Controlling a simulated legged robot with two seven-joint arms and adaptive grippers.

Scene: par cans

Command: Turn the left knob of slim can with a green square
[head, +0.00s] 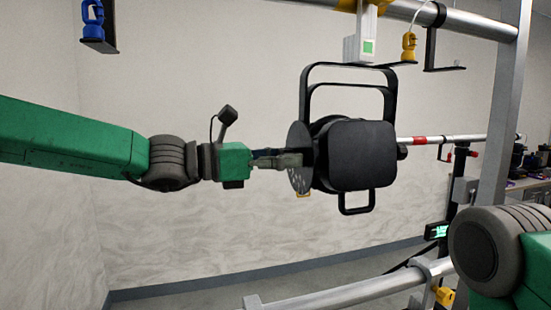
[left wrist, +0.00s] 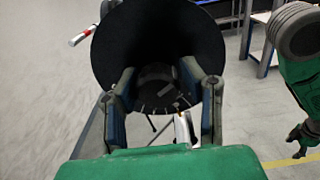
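The black slim can (head: 363,155) hangs from its yoke under a white box with a green square (head: 368,48). A dark disc with pale marks (head: 298,150) faces left on the can's side. My left gripper (head: 290,159) reaches it from the left, fingertips at the disc. In the left wrist view its two fingers (left wrist: 160,85) stand apart in front of the black disc (left wrist: 160,30). A dim round shape, perhaps the left knob (left wrist: 158,76), lies between them; contact is unclear. My right gripper (left wrist: 303,140) hangs at the right edge, too small to judge.
A grey rail (head: 450,18) runs above the can, with a yellow clamp (head: 409,45) beside it. A blue clamp (head: 93,22) hangs at upper left. A lower rail (head: 350,293) and a grey post (head: 508,90) stand right.

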